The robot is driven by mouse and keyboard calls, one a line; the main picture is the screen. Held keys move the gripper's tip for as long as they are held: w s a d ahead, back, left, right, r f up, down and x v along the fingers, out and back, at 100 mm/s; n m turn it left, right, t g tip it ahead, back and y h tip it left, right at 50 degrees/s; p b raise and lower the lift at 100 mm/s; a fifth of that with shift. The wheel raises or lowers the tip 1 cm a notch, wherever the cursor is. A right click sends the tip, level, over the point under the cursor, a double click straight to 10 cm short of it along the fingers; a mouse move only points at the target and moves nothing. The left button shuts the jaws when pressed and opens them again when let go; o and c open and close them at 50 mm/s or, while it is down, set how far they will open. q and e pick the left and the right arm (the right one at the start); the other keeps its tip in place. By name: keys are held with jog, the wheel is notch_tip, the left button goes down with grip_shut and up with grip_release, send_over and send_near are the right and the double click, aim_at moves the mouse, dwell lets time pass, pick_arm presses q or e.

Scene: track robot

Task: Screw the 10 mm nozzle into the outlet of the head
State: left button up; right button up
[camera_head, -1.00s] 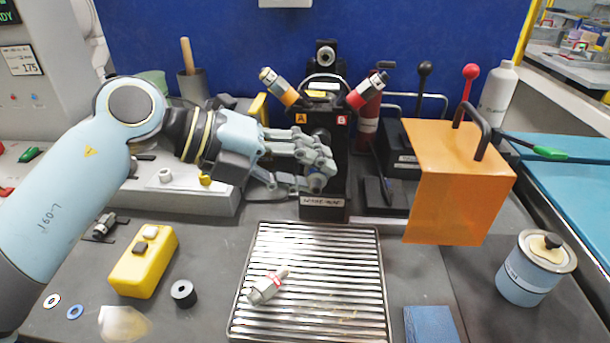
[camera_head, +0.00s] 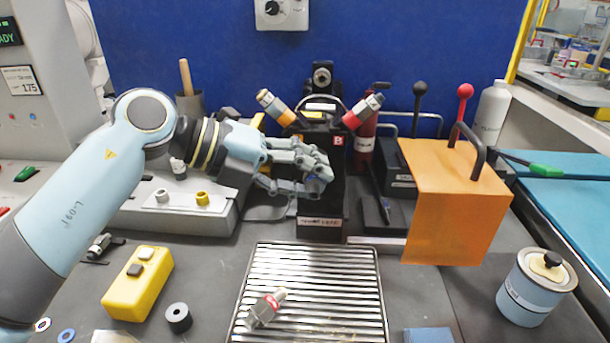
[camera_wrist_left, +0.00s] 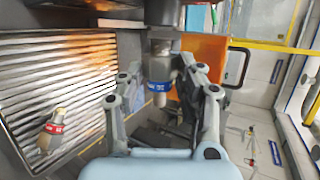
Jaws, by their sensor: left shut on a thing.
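The black head (camera_head: 323,125) stands at the back centre, with an orange-banded and a red-banded fitting on top and a label B on its front. My left gripper (camera_head: 318,178) is at its front, fingers shut on a small nozzle with a blue band. In the left wrist view the nozzle (camera_wrist_left: 159,88) sits between the fingers, upright, right below the grey outlet (camera_wrist_left: 163,42) of the head. I cannot tell whether its thread is engaged, or read its size. A second nozzle with a red band (camera_head: 265,306) lies on the grate (camera_head: 350,300). My right gripper is not in view.
An orange translucent shield (camera_head: 450,205) with a black handle stands right of the head. A blue-grey can (camera_head: 535,288) is at right.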

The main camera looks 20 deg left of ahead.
pick_arm(q)
jog(key=shift+p, duration=0.3)
jog(key=shift+p, duration=0.5)
dwell(1.0)
jog(key=shift+w+a, duration=0.2)
jog(key=shift+w, duration=0.35)
jog(key=shift+w+a, duration=0.15)
jog(key=shift+w, duration=0.35)
jog(key=o, duration=1.3)
jog(key=shift+v, duration=6)
